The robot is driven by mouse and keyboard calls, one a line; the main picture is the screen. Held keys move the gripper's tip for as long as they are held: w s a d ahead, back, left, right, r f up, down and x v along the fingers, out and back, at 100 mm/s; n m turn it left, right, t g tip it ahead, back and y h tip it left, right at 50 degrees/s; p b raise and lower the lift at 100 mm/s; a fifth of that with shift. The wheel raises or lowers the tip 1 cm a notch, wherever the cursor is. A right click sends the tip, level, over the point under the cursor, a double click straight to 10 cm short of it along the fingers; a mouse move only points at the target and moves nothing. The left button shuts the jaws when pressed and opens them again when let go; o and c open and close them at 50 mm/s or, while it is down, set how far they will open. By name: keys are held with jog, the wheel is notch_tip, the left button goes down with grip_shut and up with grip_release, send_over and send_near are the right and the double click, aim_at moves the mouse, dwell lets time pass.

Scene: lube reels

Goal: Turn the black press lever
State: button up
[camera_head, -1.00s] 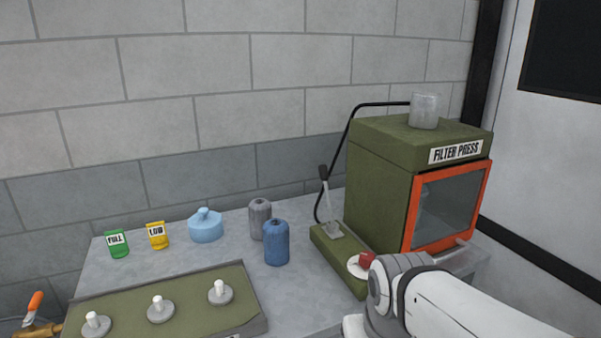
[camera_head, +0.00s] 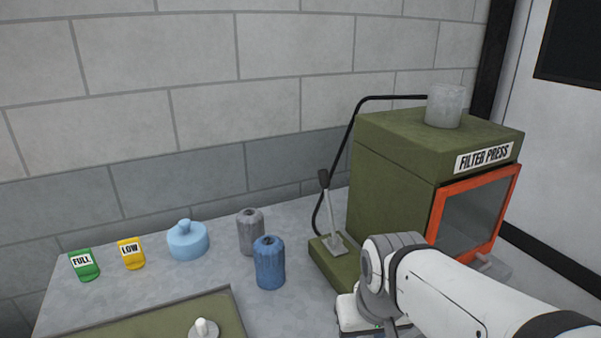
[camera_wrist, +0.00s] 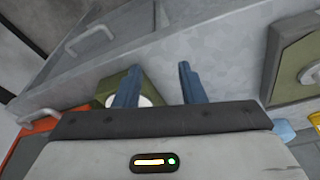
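The press lever (camera_head: 329,202) has a black grip on a thin grey shaft. It stands nearly upright on the green base (camera_head: 322,256) of the filter press (camera_head: 395,182) in the head view. My arm covers the front of that base and hides my gripper there. In the wrist view my gripper (camera_wrist: 159,70) shows two blue fingers spread apart with nothing held. A green block with a white round disc (camera_wrist: 146,101) shows behind the left finger. I cannot make out the lever in the wrist view.
A blue bottle (camera_head: 269,264) and a grey bottle (camera_head: 250,233) stand left of the press base. A light blue container (camera_head: 187,241), a yellow LOW tag (camera_head: 131,255) and a green FULL tag (camera_head: 84,266) are farther left. A glass jar (camera_head: 444,106) tops the press.

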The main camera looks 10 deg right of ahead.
jog(key=shift+s, duration=0.1)
jog(key=shift+o, duration=0.6)
jog(key=shift+a, duration=0.1)
jog(key=shift+o, duration=0.6)
jog(key=w+d+r+t+p, duration=0.1)
jog(key=w+d+r+t, duration=0.1)
jog(key=w, duration=0.8)
jog(key=w+d+r+t+h+p, duration=0.1)
jog(key=w+d+r+t+p, duration=0.1)
jog(key=w, duration=0.8)
jog(key=d+t, duration=0.1)
jog(key=t, duration=0.1)
jog(key=shift+d+r+t, duration=0.25)
jog(key=shift+d+t, duration=0.05)
jog(key=shift+d, duration=0.1)
jog(key=n+t+y+p, duration=0.45)
jog(key=t+y, duration=0.25)
jog(key=y, duration=0.3)
send_near(328, 182)
jog(key=x, duration=0.5)
jog(key=shift+w+a+b, duration=0.15)
jog(key=shift+w+b, duration=0.25)
jog(key=shift+w+a+r, duration=0.15)
jog(key=shift+w+a, duration=0.05)
jog(key=p+x, duration=0.2)
jog(key=x, duration=0.5)
